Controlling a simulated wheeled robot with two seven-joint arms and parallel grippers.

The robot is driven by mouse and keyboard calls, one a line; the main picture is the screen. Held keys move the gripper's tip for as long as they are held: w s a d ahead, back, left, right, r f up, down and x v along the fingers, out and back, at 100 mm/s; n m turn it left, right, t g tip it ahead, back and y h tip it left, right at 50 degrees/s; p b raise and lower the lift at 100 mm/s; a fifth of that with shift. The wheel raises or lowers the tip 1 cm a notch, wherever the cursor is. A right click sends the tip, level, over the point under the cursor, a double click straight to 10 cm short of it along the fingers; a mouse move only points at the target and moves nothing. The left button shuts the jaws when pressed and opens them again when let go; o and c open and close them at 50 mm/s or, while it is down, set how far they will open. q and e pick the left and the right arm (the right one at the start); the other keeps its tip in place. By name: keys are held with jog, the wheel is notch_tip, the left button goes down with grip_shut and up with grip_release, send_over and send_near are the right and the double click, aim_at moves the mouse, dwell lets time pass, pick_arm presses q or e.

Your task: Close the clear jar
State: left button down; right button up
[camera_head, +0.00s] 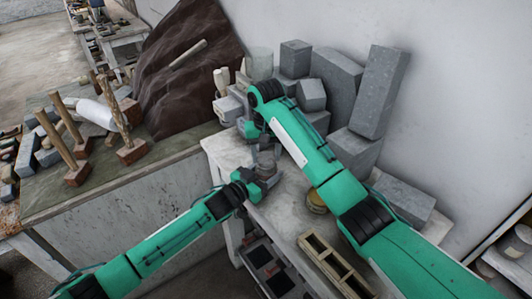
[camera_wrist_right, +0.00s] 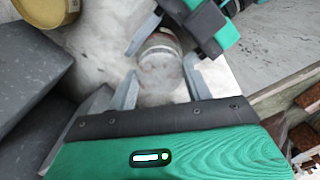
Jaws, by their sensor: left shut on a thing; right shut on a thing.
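The clear jar (camera_head: 266,161) stands near the left end of the white table, small and partly hidden between my grippers. My left gripper (camera_head: 263,181) is shut on it from the front. My right gripper (camera_head: 261,141) is above it, reaching in from behind. In the right wrist view, the fingers of my right gripper (camera_wrist_right: 161,72) are on either side of a round clear piece that looks like the jar's lid (camera_wrist_right: 159,78). The jar's glass (camera_wrist_right: 160,46) shows just beyond it, beside my left gripper (camera_wrist_right: 168,32). I cannot tell whether lid and rim touch.
A tin with a yellowish top (camera_head: 316,201) stands on the white table (camera_head: 287,207), right of the jar. Grey blocks (camera_head: 381,92) crowd the wall side. A divided wooden box (camera_head: 333,263) lies at the front. Mallets (camera_head: 77,173) stand on the left bench.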

jog(key=m, duration=0.5)
jog(key=shift+a+m, duration=0.1)
jog(key=shift+m, duration=0.3)
jog(key=m, duration=1.1)
pick_arm(q)
jog(key=shift+f, duration=0.1)
pick_arm(e)
jog(key=m, duration=0.5)
jog(key=o, duration=1)
jog(key=shift+r, duration=0.1)
